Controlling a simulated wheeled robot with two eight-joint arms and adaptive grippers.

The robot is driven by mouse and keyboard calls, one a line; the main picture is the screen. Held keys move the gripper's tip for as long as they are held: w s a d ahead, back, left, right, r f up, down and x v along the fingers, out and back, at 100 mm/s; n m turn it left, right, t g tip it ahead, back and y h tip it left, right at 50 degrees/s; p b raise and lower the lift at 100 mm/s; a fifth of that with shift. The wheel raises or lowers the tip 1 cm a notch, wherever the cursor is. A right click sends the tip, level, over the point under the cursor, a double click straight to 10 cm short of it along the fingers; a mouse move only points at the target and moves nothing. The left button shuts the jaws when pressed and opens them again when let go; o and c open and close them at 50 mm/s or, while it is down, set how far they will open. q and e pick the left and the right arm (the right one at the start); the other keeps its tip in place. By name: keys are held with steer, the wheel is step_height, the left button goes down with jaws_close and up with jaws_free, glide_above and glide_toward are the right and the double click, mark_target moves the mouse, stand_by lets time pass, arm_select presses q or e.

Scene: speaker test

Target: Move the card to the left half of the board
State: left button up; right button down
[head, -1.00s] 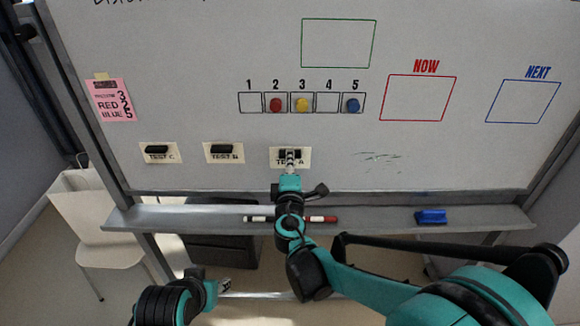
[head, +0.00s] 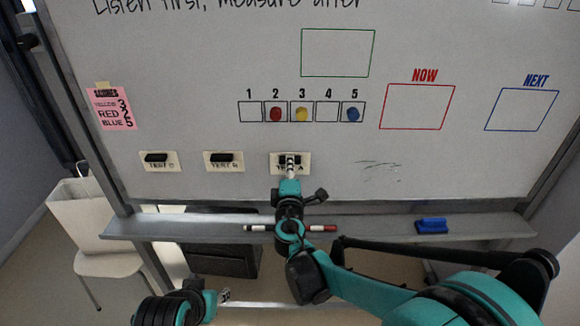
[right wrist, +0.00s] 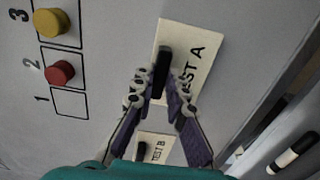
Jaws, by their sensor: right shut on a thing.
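Three cream cards with black handles are on the lower part of the whiteboard (head: 430,170): TEST C (head: 145,167), TEST B (head: 211,168) and TEST A (head: 303,168). My right gripper (head: 290,162) is at the TEST A card and covers part of its lettering. In the right wrist view its fingers (right wrist: 158,92) are shut on the black handle of the TEST A card (right wrist: 190,55), which lies against the board. The TEST B card (right wrist: 158,150) shows partly behind the fingers there. My left gripper (head: 225,296) is low at the left, below the tray, away from the cards; its fingers are too small to read.
A tray (head: 380,227) under the board holds markers (head: 320,228) and a blue eraser (head: 431,225). Numbered boxes hold red (head: 275,114), yellow (head: 301,114) and blue (head: 352,114) magnets. A pink note (head: 110,107) is at the left. NOW and NEXT frames are at the right.

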steer(key=shift+w, duration=0.5)
stand_by(0.4)
steer(key=c, duration=1.1)
jaws_free()
steer(key=shift+o, duration=0.2)
steer(key=shift+s, duration=0.15)
steer(key=s, duration=0.7)
steer(key=shift+w, duration=0.1)
